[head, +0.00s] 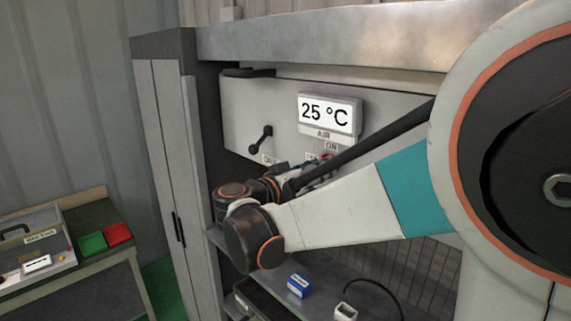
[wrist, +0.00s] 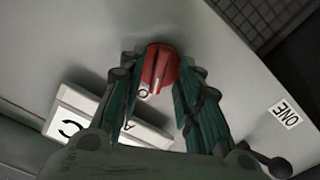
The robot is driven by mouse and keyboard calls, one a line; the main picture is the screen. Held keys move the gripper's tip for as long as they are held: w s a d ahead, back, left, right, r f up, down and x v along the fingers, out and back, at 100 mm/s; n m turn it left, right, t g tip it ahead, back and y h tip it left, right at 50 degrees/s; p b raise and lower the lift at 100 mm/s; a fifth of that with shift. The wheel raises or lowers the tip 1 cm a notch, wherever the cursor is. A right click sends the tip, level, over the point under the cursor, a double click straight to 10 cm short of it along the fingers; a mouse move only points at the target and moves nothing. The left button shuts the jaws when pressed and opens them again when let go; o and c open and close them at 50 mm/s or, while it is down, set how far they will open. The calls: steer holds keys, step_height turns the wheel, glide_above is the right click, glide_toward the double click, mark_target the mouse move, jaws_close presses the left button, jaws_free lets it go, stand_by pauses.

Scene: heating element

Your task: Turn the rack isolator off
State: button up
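The rack isolator is a red rotary knob (wrist: 160,68) on the grey panel, with a pale mark near its lower edge in the wrist view. My gripper (wrist: 160,78) has its two green-and-black fingers on either side of the knob. The fingers are apart, and I cannot tell whether they touch it.
A display (head: 325,112) reading 25 °C sits above the knob, labelled "AIR". A black lever (head: 261,140) is to its left. Below, a blue box (head: 299,285) and a white item (head: 345,312) lie on a shelf. A side table (head: 75,245) holds green and red bins.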

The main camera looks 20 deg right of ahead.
steer(key=shift+s+a+r, duration=0.1)
steer(key=shift+s+a, duration=0.05)
steer(key=shift+a, duration=0.05)
jaws_close()
steer(key=n+b, duration=0.5)
steer(key=n, duration=0.8)
stand_by(0.4)
stand_by(0.4)
